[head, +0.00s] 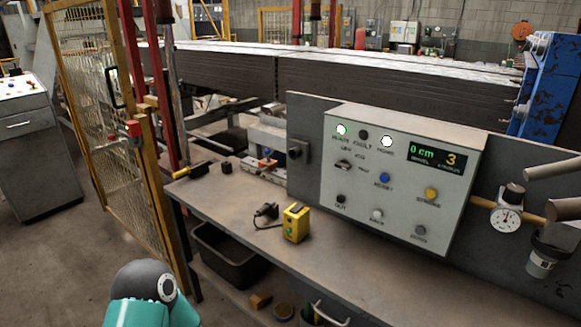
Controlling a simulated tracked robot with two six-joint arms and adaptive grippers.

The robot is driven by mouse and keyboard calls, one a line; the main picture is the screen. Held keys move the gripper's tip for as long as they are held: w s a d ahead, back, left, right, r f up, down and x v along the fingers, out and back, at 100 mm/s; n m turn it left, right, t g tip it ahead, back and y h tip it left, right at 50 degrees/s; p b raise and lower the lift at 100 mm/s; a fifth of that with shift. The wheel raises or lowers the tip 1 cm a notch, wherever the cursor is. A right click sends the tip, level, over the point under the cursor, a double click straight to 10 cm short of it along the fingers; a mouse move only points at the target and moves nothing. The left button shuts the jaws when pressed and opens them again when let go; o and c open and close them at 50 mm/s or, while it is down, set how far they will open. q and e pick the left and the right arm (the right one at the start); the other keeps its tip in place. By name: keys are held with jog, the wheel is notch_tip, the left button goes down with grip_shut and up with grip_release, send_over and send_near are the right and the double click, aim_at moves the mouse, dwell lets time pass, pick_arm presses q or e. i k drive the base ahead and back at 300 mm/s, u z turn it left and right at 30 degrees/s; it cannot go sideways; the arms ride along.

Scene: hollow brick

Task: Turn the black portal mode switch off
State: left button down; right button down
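A grey control panel (400,185) stands tilted on the workbench, with lit lamps, a display reading "0 cm" and "3", and several knobs and buttons. A small black selector switch (343,165) sits at its upper left, below the lamps, with labels too small to read and a setting I cannot make out. A dark rotary switch box (297,151) is mounted on the grey plate left of the panel; its setting is also unclear. I cannot tell which of these is the portal mode switch. Neither gripper is in view; only a teal and dark part of my arm shows at lower left.
The workbench (330,265) carries a yellow box (295,223) and a black plug with cable (266,211). A dial gauge (506,216) is at right. A yellow mesh gate (100,110) stands at left. A black bin (228,257) is below the bench.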

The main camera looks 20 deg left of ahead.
aim_at(344, 165)
jog(key=u, duration=0.1)
jog(key=k, duration=1.1)
jog(key=u, duration=0.45)
jog(key=i, duration=1.5)
jog(key=z, duration=0.15)
